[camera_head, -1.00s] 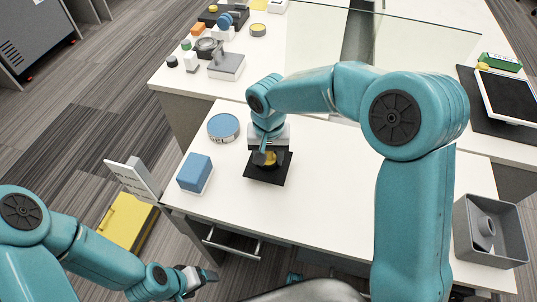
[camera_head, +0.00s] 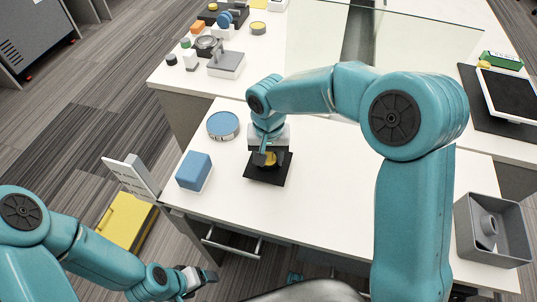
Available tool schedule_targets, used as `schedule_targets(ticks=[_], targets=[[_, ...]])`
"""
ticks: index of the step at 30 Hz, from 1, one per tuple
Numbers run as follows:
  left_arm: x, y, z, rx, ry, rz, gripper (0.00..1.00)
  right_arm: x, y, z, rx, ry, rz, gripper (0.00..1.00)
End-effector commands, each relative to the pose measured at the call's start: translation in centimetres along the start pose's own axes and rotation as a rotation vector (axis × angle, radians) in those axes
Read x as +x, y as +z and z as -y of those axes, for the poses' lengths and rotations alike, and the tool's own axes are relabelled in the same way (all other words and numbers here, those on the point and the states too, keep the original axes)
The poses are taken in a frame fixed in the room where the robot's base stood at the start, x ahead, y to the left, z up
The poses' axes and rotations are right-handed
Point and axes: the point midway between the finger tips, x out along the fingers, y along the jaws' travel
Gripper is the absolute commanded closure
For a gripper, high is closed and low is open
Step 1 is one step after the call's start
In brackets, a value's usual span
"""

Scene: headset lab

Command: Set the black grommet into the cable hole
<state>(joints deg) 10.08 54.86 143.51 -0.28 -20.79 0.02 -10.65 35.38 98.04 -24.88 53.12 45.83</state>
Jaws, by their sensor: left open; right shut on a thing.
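My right gripper (camera_head: 267,157) reaches down over a black square mat (camera_head: 263,176) near the left part of the white desk. It is shut on a small yellow thing (camera_head: 269,159) low over the mat. I cannot tell whether this touches the mat. I cannot make out the black grommet or the cable hole; the gripper and arm hide part of the desk. My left gripper (camera_head: 205,278) is open and empty, low in front of the desk.
A blue box (camera_head: 194,171) and a round blue-topped tin (camera_head: 223,125) stand left of the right gripper. A grey bin (camera_head: 511,240) sits at the right, a tablet (camera_head: 512,95) at the far right. A glass screen (camera_head: 428,45) stands behind. An open drawer (camera_head: 232,247) juts out in front.

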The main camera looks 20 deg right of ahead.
Motion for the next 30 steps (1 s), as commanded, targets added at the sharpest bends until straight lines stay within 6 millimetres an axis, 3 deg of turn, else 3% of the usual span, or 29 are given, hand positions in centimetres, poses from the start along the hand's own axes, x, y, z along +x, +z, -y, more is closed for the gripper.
schedule_targets(ticks=[25, 26, 27, 28, 30], targets=[[1.8, 0.0, 0.6, 0.0, 0.0, 0.0, 0.22, 2.2, 0.0, 0.0, 0.0, 0.0, 0.0, 0.82], [1.7, 0.0, 0.6, 0.0, 0.0, 0.0, 0.22, 2.1, 0.0, 0.0, 0.0, 0.0, 0.0, 0.45], [1.6, 0.0, 0.6, 0.0, 0.0, 0.0, 0.22, 2.1, 0.0, 0.0, 0.0, 0.0, 0.0, 0.32], [1.6, 0.0, 0.6, 0.0, 0.0, 0.0, 0.22, 2.1, 0.0, 0.0, 0.0, 0.0, 0.0, 0.22], [1.6, 0.0, 0.6, 0.0, 0.0, 0.0, 0.22, 2.1, 0.0, 0.0, 0.0, 0.0, 0.0, 0.22]])
